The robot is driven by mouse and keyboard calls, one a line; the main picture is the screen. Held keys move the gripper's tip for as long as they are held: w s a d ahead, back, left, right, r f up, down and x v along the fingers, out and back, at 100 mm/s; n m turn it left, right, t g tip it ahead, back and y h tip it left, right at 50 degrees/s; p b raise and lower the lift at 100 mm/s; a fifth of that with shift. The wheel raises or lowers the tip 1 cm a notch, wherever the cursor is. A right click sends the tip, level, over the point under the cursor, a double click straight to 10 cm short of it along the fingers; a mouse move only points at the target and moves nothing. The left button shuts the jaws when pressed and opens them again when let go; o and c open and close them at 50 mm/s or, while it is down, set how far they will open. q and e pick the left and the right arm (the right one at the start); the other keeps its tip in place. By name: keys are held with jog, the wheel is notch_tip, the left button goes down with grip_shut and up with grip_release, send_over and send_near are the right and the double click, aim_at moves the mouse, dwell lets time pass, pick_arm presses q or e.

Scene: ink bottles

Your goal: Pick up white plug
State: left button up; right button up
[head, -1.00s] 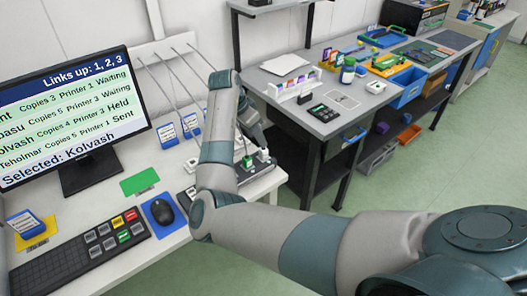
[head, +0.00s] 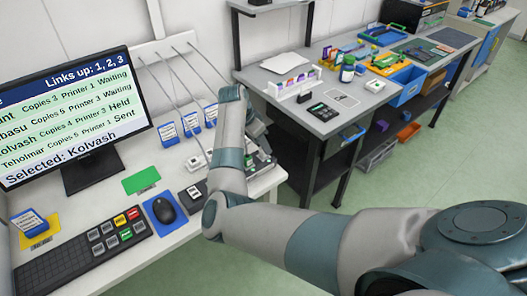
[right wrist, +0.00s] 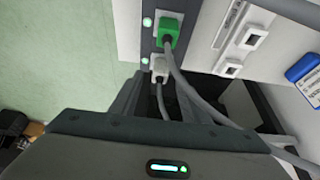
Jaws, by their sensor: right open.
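In the right wrist view a white plug (right wrist: 159,69) sits in a dark socket strip (right wrist: 146,36), just below a green plug (right wrist: 168,30) with a grey cable. My right gripper (right wrist: 160,84) is open. Its dark fingertips are close to the white plug, one on either side of its grey cable. I cannot tell whether they touch it. In the head view my right forearm hides most of the gripper and plugs; part of the strip (head: 262,166) shows beyond the arm. My left gripper is not in view.
Several blue-and-white cards (head: 169,133) stand at the back of the white desk (head: 122,206). A monitor (head: 72,120), keyboard (head: 80,255) and mouse (head: 164,209) are at left. Grey cables hang from a wall panel (head: 160,50). A grey workbench (head: 335,120) stands beyond my arm.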

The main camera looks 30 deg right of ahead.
jog(key=x, duration=0.3)
jog(key=shift+s+p, duration=0.1)
jog(key=shift+p, duration=0.3)
jog(key=shift+d+f, duration=0.1)
jog(key=shift+f, duration=0.1)
jog(key=shift+c, duration=0.9)
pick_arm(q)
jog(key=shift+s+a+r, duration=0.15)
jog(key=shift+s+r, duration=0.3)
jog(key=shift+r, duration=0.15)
pick_arm(e)
jog(key=c, duration=0.8)
